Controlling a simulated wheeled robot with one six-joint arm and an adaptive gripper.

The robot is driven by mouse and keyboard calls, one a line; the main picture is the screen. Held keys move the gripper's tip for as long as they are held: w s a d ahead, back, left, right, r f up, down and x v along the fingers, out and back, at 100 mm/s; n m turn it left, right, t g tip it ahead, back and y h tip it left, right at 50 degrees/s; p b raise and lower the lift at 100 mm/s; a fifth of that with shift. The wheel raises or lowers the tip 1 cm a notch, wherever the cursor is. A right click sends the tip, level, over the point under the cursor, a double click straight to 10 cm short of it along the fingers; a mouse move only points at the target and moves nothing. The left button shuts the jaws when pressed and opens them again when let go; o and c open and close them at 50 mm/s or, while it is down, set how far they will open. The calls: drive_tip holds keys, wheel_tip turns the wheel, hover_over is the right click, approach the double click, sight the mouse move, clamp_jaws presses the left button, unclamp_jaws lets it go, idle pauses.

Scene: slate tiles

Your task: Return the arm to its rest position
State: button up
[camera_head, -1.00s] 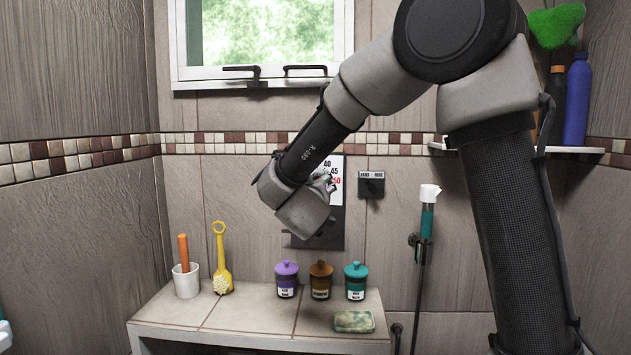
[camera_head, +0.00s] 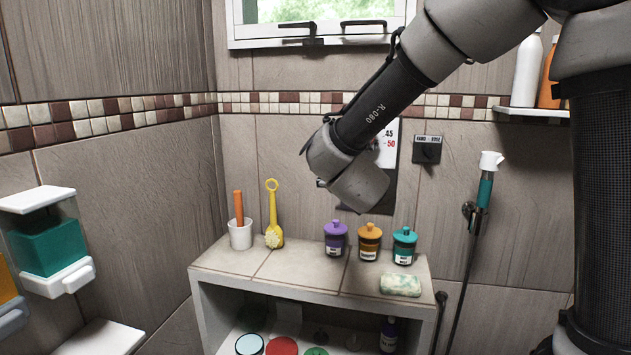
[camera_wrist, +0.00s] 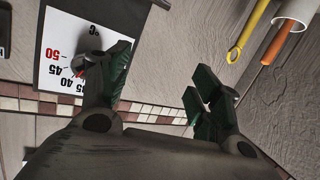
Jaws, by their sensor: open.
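My arm reaches in from the upper right in the head view, bent down over the tiled ledge (camera_head: 240,262). Its wrist hangs in front of the wall chart, and the fingers are mostly hidden behind it there. In the wrist view my gripper (camera_wrist: 160,85) has its two dark green-padded fingers spread wide apart, with nothing between them. The temperature chart (camera_wrist: 85,50) shows behind the left finger.
A hand shower (camera_head: 484,190) hangs right. Dispensers (camera_head: 48,245) are left.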

drive_tip(key=s+a+f+n+g+y, duration=0.1)
drive_tip(key=s+f+g+y, duration=0.2)
drive_tip(key=s+g, duration=0.15)
drive_tip(key=s+a+f+n+g+y, duration=0.2)
drive_tip(key=s+f+g, duration=0.15)
drive_tip(key=s, duration=0.25)
drive_tip(key=s+d+r+m+g+h, duration=0.1)
drive_tip(key=s+d+m+h, duration=0.1)
drive_tip(key=s+d, duration=0.9)
drive_tip(key=s+d+r+m+g+h, duration=0.1)
drive_tip(key=s+d+m+g+h, duration=0.1)
drive_tip(key=s+d, duration=1)
drive_tip(key=d+h, duration=0.1)
drive_tip(key=d, duration=0.4)
drive_tip(key=shift+d+r, duration=0.35)
drive_tip(key=shift+r, duration=0.5)
